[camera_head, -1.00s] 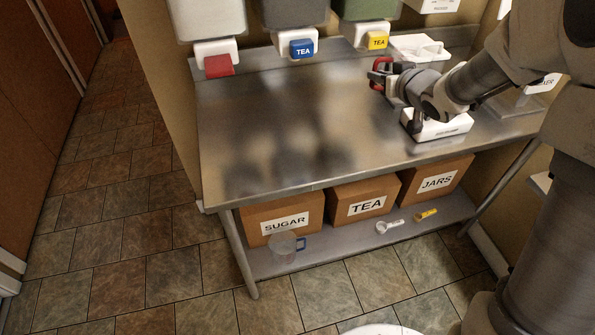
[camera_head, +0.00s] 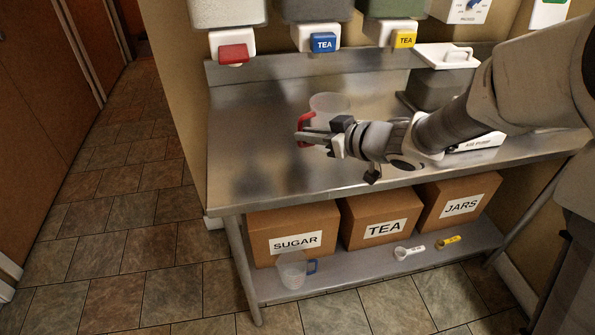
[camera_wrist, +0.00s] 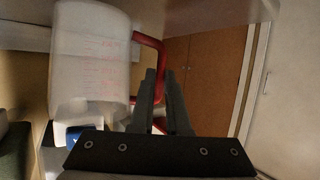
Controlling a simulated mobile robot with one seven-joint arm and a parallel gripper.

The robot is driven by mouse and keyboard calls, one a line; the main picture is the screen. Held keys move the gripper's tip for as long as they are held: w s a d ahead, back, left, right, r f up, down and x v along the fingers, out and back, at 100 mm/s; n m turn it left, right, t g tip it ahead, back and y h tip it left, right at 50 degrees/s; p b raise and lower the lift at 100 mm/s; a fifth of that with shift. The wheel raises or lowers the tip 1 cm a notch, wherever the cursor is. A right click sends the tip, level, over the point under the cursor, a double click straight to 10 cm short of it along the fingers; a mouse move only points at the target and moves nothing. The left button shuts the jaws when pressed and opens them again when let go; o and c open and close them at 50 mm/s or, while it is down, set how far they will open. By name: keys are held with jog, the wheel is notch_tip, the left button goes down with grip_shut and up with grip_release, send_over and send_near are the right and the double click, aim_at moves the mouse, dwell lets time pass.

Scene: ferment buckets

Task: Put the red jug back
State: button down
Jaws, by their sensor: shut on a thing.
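The red jug is a clear measuring jug with a red handle. In the head view its clear body (camera_head: 330,103) shows above the steel table, behind my gripper (camera_head: 306,134). My gripper is shut on the red handle (camera_head: 302,122). In the wrist view the jug's pale body (camera_wrist: 90,65) with red markings fills the upper left. The red handle (camera_wrist: 148,40) meets my fingertips (camera_wrist: 161,75) there. The jug appears to be held over the table; whether its base touches the top I cannot tell.
A blue-handled jug (camera_head: 293,270) stands on the lower shelf (camera_head: 360,268) before the SUGAR box (camera_head: 294,238). TEA (camera_head: 381,218) and JARS (camera_head: 458,200) boxes and two scoops (camera_head: 410,252) are beside it. Dispensers hang behind the table (camera_head: 262,165); the table's left half is clear.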

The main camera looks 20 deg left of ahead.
jog(key=shift+s+a+f+b, duration=0.35)
jog(key=shift+s+f+b, duration=0.15)
jog(key=shift+f, duration=0.5)
jog(key=shift+s+a+f+b, duration=0.3)
jog(key=shift+s+f+b, duration=0.15)
jog(key=shift+f, duration=0.6)
jog(key=shift+s+a+f+b, duration=0.35)
jog(key=shift+s+f+b, duration=0.15)
jog(key=shift+f, duration=0.5)
jog(key=shift+f, duration=0.1)
jog(key=shift+f, duration=0.15)
jog(key=c, duration=0.9)
grip_release()
jog(key=shift+r, duration=0.2)
jog(key=shift+d+r, duration=0.15)
jog(key=shift+r, duration=0.05)
jog(key=p+v, duration=0.3)
jog(key=v, duration=0.8)
jog(key=shift+s+d, duration=0.25)
jog(key=shift+d, duration=0.05)
